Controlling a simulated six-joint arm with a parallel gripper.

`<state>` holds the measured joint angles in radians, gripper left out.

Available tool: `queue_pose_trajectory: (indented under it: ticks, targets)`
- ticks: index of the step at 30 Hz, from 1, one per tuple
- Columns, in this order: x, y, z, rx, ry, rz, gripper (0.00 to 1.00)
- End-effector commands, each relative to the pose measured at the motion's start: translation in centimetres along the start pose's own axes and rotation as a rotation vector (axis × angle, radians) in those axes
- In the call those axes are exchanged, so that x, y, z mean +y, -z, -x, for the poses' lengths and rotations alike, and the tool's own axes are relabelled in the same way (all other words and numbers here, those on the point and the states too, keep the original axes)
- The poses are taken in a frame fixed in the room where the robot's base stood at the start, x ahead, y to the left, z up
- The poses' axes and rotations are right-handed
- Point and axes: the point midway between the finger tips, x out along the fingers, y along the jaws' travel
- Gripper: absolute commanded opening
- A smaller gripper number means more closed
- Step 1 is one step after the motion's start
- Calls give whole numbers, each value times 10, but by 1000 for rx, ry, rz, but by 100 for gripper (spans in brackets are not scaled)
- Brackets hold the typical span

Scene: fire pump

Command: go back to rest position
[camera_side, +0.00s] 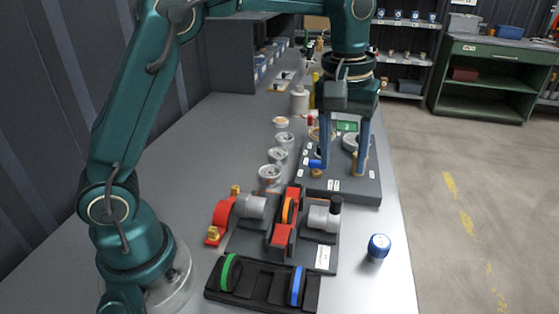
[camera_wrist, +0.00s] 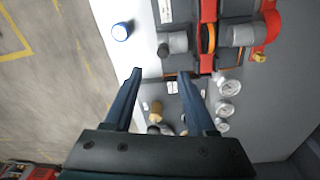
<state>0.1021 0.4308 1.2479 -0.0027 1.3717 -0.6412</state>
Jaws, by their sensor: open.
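My gripper (camera_side: 345,170) hangs pointing down over the dark fittings board (camera_side: 345,190). Its two blue fingers are apart with nothing held between them. In the wrist view the open fingers (camera_wrist: 162,75) also show, with brass and grey fittings (camera_wrist: 157,110) between and below them. The red and grey pump assembly (camera_side: 285,220) stands on its dark base in front of the board. A blue-capped item (camera_side: 378,247) stands alone on the table at the right; it also shows in the wrist view (camera_wrist: 121,31).
A black rack (camera_side: 262,283) with a green ring and a blue ring sits at the table front. Several gauges (camera_side: 278,156) stand left of the fittings board. The grey table (camera_side: 170,165) is clear at the left. A green workbench (camera_side: 495,80) stands on the floor behind.

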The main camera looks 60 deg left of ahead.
Motion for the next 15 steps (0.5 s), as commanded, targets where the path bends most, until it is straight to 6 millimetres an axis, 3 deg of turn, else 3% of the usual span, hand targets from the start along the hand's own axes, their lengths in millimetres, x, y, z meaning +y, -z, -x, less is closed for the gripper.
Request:
queue_pose_trajectory:
  ticks: [3, 6, 11, 15]
  targets:
    - [-15, -11, 31, 60, -41, 3, 57]
    - [-29, -24, 48, 107, -69, -20, 57]
    - [-53, -48, 65, 186, -107, -82, 57]
    - [-73, -71, 67, 256, -128, -157, 57]
